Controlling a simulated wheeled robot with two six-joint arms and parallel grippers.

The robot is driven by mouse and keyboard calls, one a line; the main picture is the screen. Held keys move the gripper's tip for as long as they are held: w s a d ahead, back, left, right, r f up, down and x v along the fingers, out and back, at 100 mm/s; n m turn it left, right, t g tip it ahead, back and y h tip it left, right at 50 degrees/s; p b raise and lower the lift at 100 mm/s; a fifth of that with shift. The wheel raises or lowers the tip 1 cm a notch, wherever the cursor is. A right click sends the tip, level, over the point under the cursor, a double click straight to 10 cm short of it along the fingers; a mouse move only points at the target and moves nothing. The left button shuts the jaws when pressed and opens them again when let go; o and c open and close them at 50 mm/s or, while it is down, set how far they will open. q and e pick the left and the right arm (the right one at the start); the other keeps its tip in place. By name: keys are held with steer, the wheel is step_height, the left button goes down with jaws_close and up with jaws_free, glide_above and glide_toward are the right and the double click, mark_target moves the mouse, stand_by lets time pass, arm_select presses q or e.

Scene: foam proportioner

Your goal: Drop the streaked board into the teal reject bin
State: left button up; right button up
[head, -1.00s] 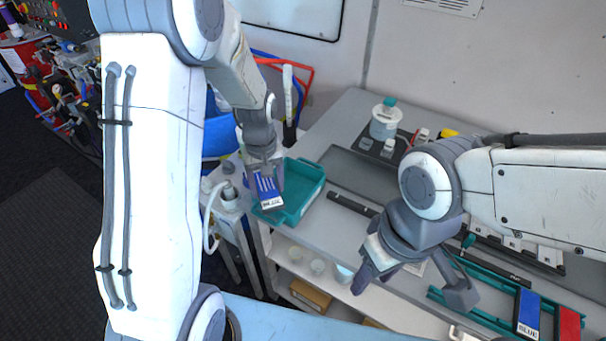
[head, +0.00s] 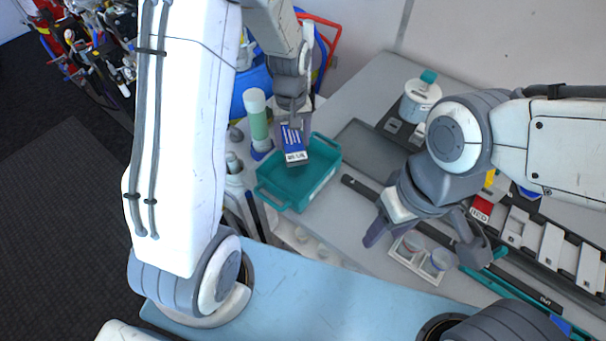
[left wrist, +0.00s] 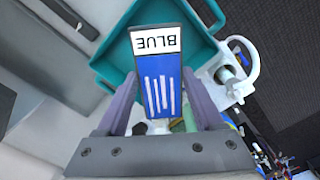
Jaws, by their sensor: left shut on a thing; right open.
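The streaked board (head: 292,139) is blue with white streaks and a white end label reading BLUE. My left gripper (head: 292,128) is shut on it and holds it over the teal reject bin (head: 300,194). In the left wrist view the board (left wrist: 161,88) sits between the two fingers, its label end over the bin (left wrist: 112,62). The height of the board above the bin floor is hard to tell. The visible bin floor is empty. My right gripper (head: 425,240) is open and empty above the counter to the right.
A jar with a teal cap (head: 420,98) stands at the back of the counter. A white holder with cups (head: 420,258) lies under my right gripper. A green-and-white bottle (head: 257,122) stands left of the bin. A rack with a red board (head: 481,208) is at right.

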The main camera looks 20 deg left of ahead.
arm_select(q)
step_height(320, 180, down, 2)
steer(key=shift+f+b, duration=0.1)
steer(key=shift+b, duration=0.4)
arm_select(e)
steer(key=shift+f, duration=0.9)
arm_select(q)
steer(key=o, duration=1.4)
steer(key=shift+s, duration=0.1)
steer(key=shift+r, duration=0.2)
step_height(320, 180, up, 10)
steer(key=shift+r+b, duration=0.15)
steer(key=shift+b, duration=0.75)
arm_select(e)
steer(key=shift+f, duration=0.9)
steer(key=shift+s, duration=0.1)
arm_select(q)
steer(key=s+d+m, duration=0.4)
steer(key=s, duration=0.3)
steer(key=s+d+f+m+b, duration=0.1)
steer(key=s+d+m, duration=0.4)
steer(key=s, duration=0.3)
steer(key=s+d+m+h+b, duration=0.1)
steer(key=s+d+m, duration=0.3)
steer(key=s, duration=0.4)
steer(key=shift+s+d+f, duration=0.25)
steer(key=shift+d, duration=0.3)
arm_select(e)
steer(key=shift+f, duration=0.95)
